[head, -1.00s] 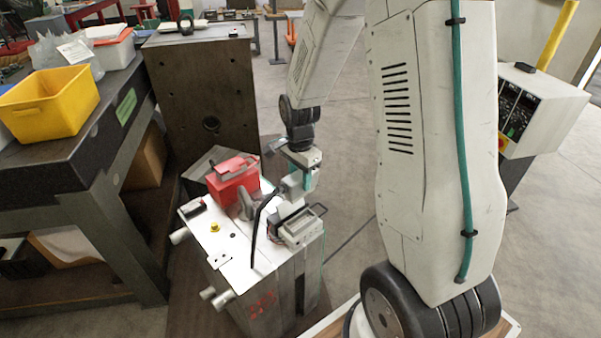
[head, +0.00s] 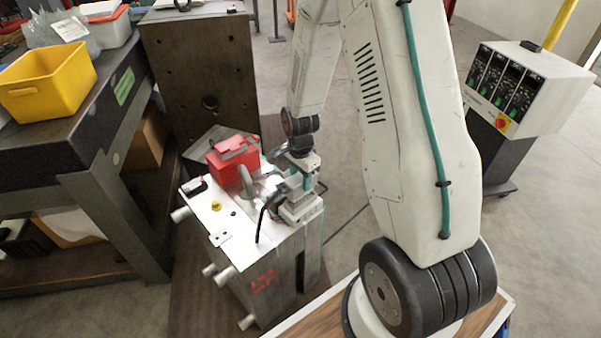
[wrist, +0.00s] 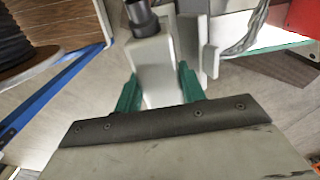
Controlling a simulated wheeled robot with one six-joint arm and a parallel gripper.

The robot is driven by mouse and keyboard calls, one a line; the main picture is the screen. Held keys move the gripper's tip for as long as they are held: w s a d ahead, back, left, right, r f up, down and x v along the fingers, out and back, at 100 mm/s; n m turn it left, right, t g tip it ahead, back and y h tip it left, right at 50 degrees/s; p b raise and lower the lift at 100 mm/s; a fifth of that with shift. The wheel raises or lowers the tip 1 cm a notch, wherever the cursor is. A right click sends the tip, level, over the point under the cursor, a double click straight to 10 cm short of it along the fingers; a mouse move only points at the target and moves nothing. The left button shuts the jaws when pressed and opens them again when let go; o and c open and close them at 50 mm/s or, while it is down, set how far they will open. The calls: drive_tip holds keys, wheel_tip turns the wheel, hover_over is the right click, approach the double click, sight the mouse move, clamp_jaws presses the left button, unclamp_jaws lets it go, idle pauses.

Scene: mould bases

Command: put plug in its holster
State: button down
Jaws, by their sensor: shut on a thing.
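My gripper (wrist: 158,92) has its two green fingers closed on the sides of a light grey plug (wrist: 153,62) with a black round cable end, in the wrist view. In the head view my gripper (head: 297,183) is at the right edge of the steel mould base (head: 232,240), low over a grey connector housing (head: 300,212). Whether the plug touches that housing is hidden by the gripper. A light grey upright plate (wrist: 211,50) stands just right of the plug in the wrist view. I cannot make out which part is the holster.
A workbench with a yellow bin (head: 48,92) is left. A control cabinet (head: 515,95) stands right.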

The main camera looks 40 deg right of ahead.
sight(300, 187)
drive_tip(key=shift+f, duration=0.25)
drive_tip(key=shift+f, duration=0.5)
idle(0.9)
drive_tip(key=shift+f, duration=0.35)
drive_tip(key=shift+f, duration=0.15)
drive_tip(key=shift+f, duration=0.35)
drive_tip(key=shift+f, duration=0.3)
idle(0.5)
drive_tip(key=c, duration=0.8)
unclamp_jaws()
drive_tip(key=shift+o, duration=0.2)
